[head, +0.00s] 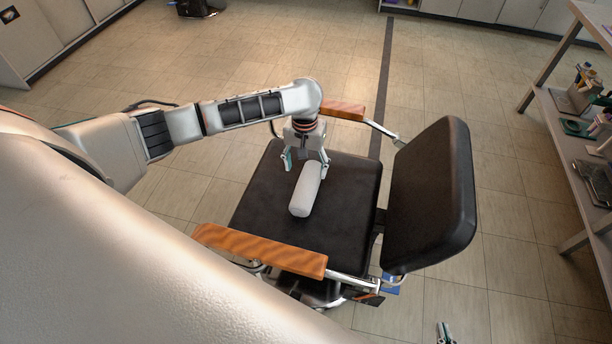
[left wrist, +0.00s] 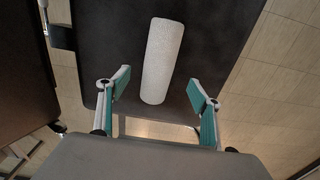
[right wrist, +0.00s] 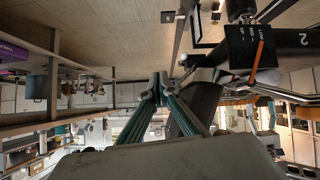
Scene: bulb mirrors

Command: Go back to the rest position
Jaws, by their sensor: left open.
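My left gripper (head: 306,165) is open above the black seat of a chair (head: 262,205). A white cylindrical roll (head: 304,197) lies on the seat, its far end under the gripper. In the left wrist view the roll (left wrist: 162,62) lies beyond the two spread fingertips (left wrist: 160,86), and nothing is gripped. My right gripper (head: 444,334) shows only in part at the bottom edge of the head view. In the right wrist view its fingers (right wrist: 161,88) come together at the tips, with nothing seen between them.
The chair has wooden armrests (head: 262,249) and a black backrest (head: 432,195) to the right of the seat. A shelf unit (head: 565,135) with several items stands at the right. Cabinets line the far wall. Tiled floor (head: 490,150) is clear between chair and shelves.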

